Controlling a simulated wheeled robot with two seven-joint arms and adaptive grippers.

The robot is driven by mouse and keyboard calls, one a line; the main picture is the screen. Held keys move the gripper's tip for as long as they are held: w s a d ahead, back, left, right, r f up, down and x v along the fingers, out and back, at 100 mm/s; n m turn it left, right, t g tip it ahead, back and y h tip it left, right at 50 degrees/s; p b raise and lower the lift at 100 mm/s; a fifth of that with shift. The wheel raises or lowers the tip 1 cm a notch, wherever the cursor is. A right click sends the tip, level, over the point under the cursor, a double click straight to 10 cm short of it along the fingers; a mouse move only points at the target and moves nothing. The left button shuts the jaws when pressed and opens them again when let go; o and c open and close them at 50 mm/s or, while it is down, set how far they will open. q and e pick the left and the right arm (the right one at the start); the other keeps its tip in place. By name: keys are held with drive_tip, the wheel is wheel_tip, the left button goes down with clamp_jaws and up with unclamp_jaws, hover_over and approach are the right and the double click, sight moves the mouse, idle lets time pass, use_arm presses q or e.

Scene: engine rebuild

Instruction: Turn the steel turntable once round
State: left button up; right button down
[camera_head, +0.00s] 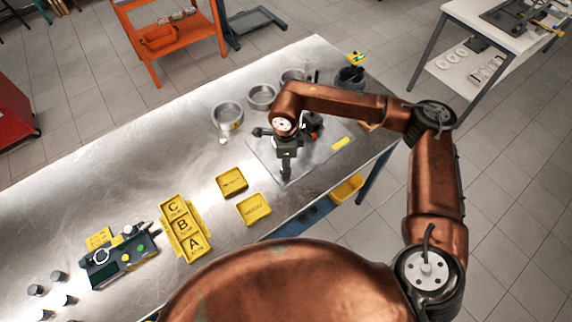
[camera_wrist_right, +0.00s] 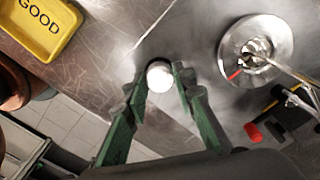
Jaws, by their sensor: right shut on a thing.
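A round steel disc with a red mark (camera_wrist_right: 234,74) and a rod at its centre lies at the upper right of the right wrist view. It appears to be the turntable; in the head view my right arm hides it. My right gripper (camera_wrist_right: 164,82) has its fingers on both sides of a round silver knob (camera_wrist_right: 160,75) and is shut on it. In the head view the gripper (camera_head: 286,176) points down at the front part of a grey plate (camera_head: 315,162). Whether the knob joins the disc cannot be told. My left gripper is not in view.
Yellow trays (camera_head: 254,209) lie left of the plate, beside lettered A, B, C trays (camera_head: 183,226). Steel rings (camera_head: 227,115) stand behind. A red-tipped tool (camera_wrist_right: 253,132) lies close to the disc. The bench's front edge is near the gripper. The bench's back left is clear.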

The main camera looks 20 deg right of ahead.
drive_tip(key=shift+w+r, duration=0.1)
drive_tip(key=c, duration=1.6)
unclamp_jaws()
wheel_tip(320, 180, up, 12)
